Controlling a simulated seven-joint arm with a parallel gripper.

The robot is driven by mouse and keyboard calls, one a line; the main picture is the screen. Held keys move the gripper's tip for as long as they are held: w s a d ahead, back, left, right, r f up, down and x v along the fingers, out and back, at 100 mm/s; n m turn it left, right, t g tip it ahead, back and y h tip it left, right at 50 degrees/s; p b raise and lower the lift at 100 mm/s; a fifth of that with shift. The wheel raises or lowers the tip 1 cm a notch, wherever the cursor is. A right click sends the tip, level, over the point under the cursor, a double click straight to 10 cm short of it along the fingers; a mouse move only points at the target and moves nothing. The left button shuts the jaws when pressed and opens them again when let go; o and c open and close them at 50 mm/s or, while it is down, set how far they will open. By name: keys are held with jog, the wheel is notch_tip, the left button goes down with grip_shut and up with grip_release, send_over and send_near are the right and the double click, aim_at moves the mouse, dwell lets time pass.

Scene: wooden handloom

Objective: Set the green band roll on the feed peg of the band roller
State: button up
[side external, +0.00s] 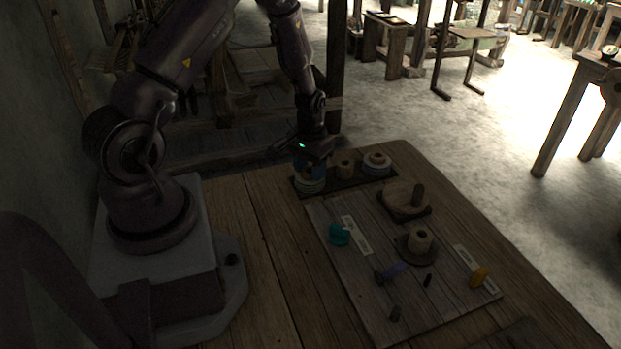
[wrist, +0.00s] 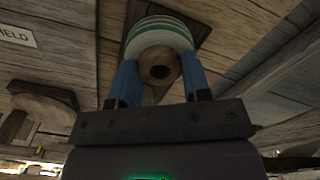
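My gripper (wrist: 160,85) points down over the left end of a dark rack; the side view also shows it (side external: 311,160). Its two blue fingers stand apart, one on each side of a roll with a wooden core and green and white edges, the green band roll (wrist: 159,27). In the side view this striped roll (side external: 310,184) sits low at the rack's left end, partly hidden by the gripper. Whether the fingers press on it is not clear. A board carries a wooden disc with an upright peg (side external: 417,192) and a flanged wooden spool (side external: 420,240); which belongs to the band roller is unclear.
The dark rack (side external: 338,182) also holds a bare wooden core (side external: 345,164) and another banded roll (side external: 377,163).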

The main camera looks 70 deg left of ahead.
jog(key=shift+r, duration=2.8)
jog(key=shift+r, duration=0.3)
notch_tip(320, 180, up, 7)
jog(key=m, duration=0.4)
send_over(397, 309)
notch_tip(397, 309, down, 4)
jog(key=shift+f, duration=3.65)
